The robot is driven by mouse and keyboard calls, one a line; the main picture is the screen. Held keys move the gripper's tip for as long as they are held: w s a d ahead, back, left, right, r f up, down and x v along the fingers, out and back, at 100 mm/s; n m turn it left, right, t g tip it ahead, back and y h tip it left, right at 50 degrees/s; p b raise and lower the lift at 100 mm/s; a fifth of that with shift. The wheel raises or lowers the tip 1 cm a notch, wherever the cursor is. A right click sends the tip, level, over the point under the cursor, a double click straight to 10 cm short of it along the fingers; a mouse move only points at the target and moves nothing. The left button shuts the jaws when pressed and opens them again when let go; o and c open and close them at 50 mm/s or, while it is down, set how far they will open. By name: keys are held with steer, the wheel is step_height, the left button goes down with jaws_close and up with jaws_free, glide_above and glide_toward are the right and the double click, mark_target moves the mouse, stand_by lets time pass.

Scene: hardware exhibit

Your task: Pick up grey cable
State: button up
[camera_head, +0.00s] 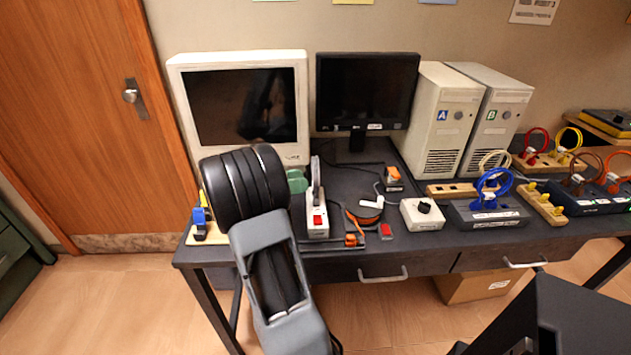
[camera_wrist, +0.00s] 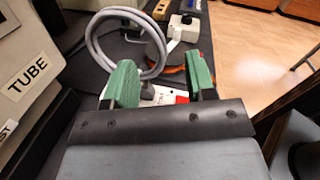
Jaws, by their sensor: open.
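The grey cable (camera_wrist: 161,45) is a coiled loop standing upright in the wrist view, just beyond my green fingertips. Its right side shows in the gap between them, and its left side reaches past the left finger. In the head view the cable (camera_head: 316,172) appears nearly edge-on above a white box with a red switch (camera_head: 317,222). My gripper (camera_wrist: 160,78) is open, with the fingers wide apart and nothing clamped. In the head view only a bit of green of my gripper (camera_head: 297,181) shows beside the cable; my arm hides the rest.
A CRT monitor (camera_head: 290,70) stands close on the left, and a flat monitor (camera_head: 366,65) behind.

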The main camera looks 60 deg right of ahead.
mark_target(317, 178)
steer(key=shift+f+x, duration=0.1)
steer(key=shift+x, duration=1.25)
steer(key=shift+f+x, duration=0.15)
steer(key=shift+x, duration=1.2)
steer(key=shift+w, duration=0.1)
steer(key=shift+c, duration=0.2)
jaws_close()
